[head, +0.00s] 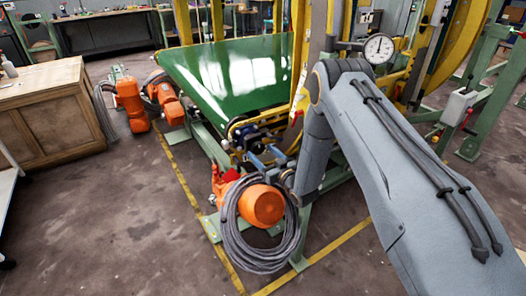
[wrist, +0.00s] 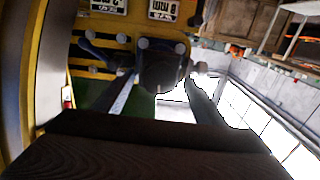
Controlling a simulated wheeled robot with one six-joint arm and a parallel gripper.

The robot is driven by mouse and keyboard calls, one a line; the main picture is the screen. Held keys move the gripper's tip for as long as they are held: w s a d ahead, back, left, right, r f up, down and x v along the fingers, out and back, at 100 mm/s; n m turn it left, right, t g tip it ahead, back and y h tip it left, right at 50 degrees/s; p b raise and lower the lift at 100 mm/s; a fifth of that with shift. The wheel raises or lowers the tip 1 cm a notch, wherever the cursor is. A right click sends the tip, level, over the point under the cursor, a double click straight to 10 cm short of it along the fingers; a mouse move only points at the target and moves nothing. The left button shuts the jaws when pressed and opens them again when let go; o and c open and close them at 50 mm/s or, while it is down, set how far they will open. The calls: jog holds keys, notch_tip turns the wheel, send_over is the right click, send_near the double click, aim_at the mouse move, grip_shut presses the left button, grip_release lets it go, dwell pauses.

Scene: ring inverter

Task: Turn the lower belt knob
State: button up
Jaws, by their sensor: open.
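In the wrist view, a dark round knob-like part (wrist: 160,72) sits at the upper middle, in front of a yellow plate. I cannot tell for sure that it is the lower belt knob. My gripper (wrist: 165,84) is open, with one finger on each side of this dark part. Whether the fingers touch it cannot be told. In the head view, my arm reaches down to the machine's near end, and the gripper and knob cannot be made out there.
The yellow plate (wrist: 108,22) carries labels and several pale round heads. In the head view, an orange motor (head: 261,205) with coiled grey cable (head: 238,255) stands just below my wrist. A green belt (head: 230,75) lies behind.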

jog(key=shift+x, duration=0.85)
